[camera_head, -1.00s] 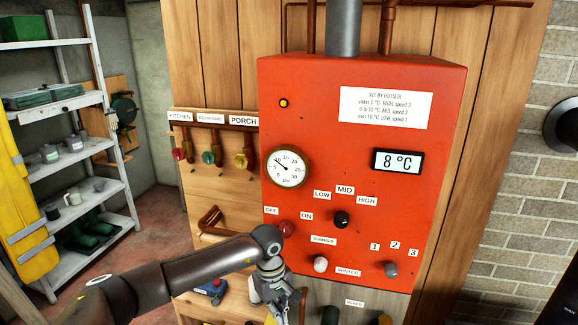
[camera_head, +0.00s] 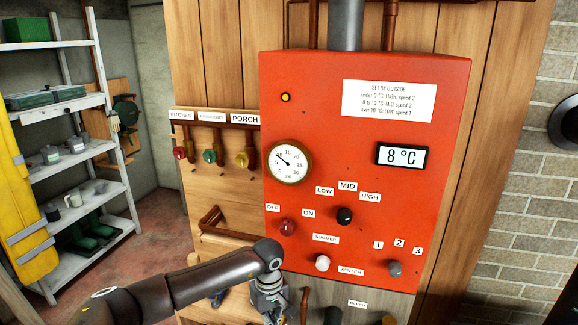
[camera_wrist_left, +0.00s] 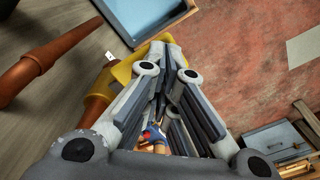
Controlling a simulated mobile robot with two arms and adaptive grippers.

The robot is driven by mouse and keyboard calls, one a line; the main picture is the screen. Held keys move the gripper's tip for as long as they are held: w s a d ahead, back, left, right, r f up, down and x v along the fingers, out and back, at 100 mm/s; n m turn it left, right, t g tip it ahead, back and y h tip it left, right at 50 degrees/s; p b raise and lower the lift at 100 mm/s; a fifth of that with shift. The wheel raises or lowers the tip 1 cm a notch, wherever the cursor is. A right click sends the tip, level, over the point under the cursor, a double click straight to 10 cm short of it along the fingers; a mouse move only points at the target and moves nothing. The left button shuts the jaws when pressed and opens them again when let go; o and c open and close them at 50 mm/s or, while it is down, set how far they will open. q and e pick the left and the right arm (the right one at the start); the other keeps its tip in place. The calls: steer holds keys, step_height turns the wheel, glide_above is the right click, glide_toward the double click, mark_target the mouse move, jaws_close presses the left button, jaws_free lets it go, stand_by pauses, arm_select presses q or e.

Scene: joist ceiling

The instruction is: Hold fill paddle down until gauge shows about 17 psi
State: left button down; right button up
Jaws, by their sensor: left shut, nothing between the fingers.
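The round pressure gauge (camera_head: 288,161) is on the red panel; its needle points up-left, at roughly 10 psi. My left gripper (camera_head: 272,312) is low in front of the panel, its fingertips cut off by the bottom edge in the head view. In the left wrist view the gripper (camera_wrist_left: 168,48) is shut with nothing between its fingers. A yellow paddle-like lever (camera_wrist_left: 125,72) on a copper pipe lies right at its fingertips, partly hidden behind them. I cannot tell whether they touch or whether it is pressed down. My right gripper is not in view.
The red panel (camera_head: 440,180) carries knobs, including a dark one (camera_head: 344,216). Valves on copper pipes, one yellow (camera_head: 242,158), hang left of it. A shelf (camera_head: 75,140) stands far left. A blue tray (camera_wrist_left: 150,15) shows in the wrist view.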

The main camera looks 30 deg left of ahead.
arm_select(q)
steer(key=shift+f, duration=0.15)
steer(key=shift+f+b, duration=1)
steer(key=shift+b, duration=0.15)
stand_by(6.7)
